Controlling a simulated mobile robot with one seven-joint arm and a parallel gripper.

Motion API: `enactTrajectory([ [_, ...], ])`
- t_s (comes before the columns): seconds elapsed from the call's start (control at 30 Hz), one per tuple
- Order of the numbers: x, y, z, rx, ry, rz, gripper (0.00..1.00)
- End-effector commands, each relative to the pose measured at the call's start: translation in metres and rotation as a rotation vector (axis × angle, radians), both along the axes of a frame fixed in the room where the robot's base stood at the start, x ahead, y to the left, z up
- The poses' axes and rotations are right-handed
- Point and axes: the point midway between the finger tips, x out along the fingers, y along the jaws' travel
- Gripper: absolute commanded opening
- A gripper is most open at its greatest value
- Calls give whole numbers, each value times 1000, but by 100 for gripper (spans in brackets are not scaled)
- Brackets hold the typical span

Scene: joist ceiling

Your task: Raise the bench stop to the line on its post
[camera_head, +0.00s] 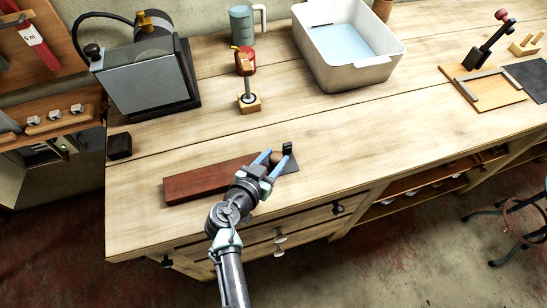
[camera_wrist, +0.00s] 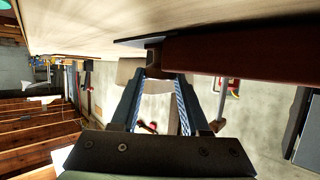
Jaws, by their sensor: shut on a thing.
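The bench stop (camera_head: 276,158) shows as a small rounded brown piece at the right end of a dark red-brown board (camera_head: 208,179), near the bench's front edge. A dark flat plate (camera_head: 291,167) and a short black upright piece (camera_head: 287,147) are beside it. My gripper (camera_head: 275,156) has its blue fingers on either side of the stop and is shut on it. In the wrist view, a tan piece (camera_wrist: 157,87) shows between the fingers (camera_wrist: 158,80), below the dark board (camera_wrist: 235,54). I cannot make out the line on the post.
The workbench (camera_head: 350,150) is clear around the board. Behind stand a grey boxy machine (camera_head: 147,82), a red-topped piece on a wooden base (camera_head: 248,103), a jug (camera_head: 241,25) and a white tub (camera_head: 347,75). A small dark block (camera_head: 119,146) sits at the left edge.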

Motion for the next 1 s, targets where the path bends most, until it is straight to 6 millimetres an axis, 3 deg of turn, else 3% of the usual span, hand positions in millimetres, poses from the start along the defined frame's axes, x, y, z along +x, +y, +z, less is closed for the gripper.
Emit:
enactTrajectory([
  [0.53,0,0,1,0,0,0,0],
  [0.77,0,0,29,0,-2,1,0],
  [1.0,0,0,30,0,0,1,0],
])
